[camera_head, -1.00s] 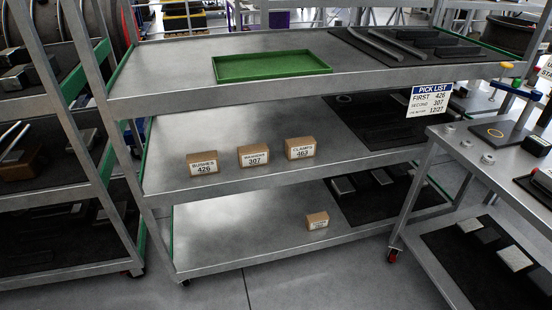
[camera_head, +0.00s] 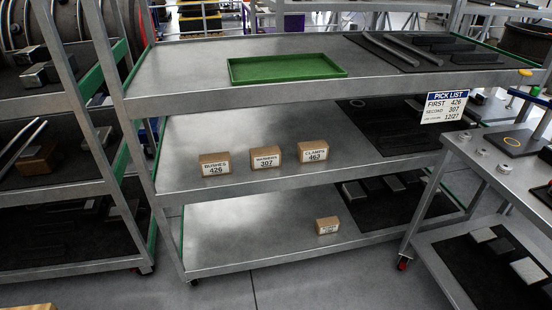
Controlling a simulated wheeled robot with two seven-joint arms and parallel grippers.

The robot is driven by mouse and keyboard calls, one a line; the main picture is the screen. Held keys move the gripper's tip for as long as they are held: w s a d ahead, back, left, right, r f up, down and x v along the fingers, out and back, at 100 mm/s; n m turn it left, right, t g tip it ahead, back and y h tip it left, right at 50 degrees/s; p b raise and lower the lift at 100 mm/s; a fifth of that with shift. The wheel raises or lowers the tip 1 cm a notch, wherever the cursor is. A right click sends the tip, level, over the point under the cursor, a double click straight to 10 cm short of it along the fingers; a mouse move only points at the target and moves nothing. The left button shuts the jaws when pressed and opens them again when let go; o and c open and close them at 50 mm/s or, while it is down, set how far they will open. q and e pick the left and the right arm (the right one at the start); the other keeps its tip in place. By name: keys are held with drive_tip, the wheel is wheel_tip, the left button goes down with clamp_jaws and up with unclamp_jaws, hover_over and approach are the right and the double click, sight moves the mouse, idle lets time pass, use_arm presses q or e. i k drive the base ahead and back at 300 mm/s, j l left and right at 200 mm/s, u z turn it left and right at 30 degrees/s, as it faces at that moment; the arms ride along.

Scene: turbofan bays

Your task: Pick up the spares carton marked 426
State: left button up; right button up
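The carton marked 426 (camera_head: 215,165) is a small brown box with a white label reading BUSHES 426. It stands upright on the middle shelf (camera_head: 240,190) of the grey rack, at the left of a row of cartons and near the shelf's front edge. Right of it, apart, stands the carton marked 307 (camera_head: 266,158), then the carton marked 463 (camera_head: 312,152). Neither of my grippers shows in the head view.
A green tray (camera_head: 287,68) lies on the top shelf. A pick list sign (camera_head: 444,107) hangs at the rack's right front. Another small carton (camera_head: 327,225) stands on the bottom shelf. A workbench (camera_head: 480,165) stands at right, another rack at left. Floor in front is clear.

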sight(213, 164)
drive_tip(key=i+l+u, duration=0.35)
drive_tip(key=i+l, duration=0.25)
drive_tip(key=i+l+u, duration=0.3)
drive_tip(key=i+l, duration=0.15)
drive_tip(key=l, duration=0.3)
drive_tip(key=i+l+u, duration=0.2)
drive_tip(key=l, duration=0.2)
drive_tip(key=i+l+u, duration=0.15)
drive_tip(key=l, duration=0.3)
drive_tip(key=i, duration=0.1)
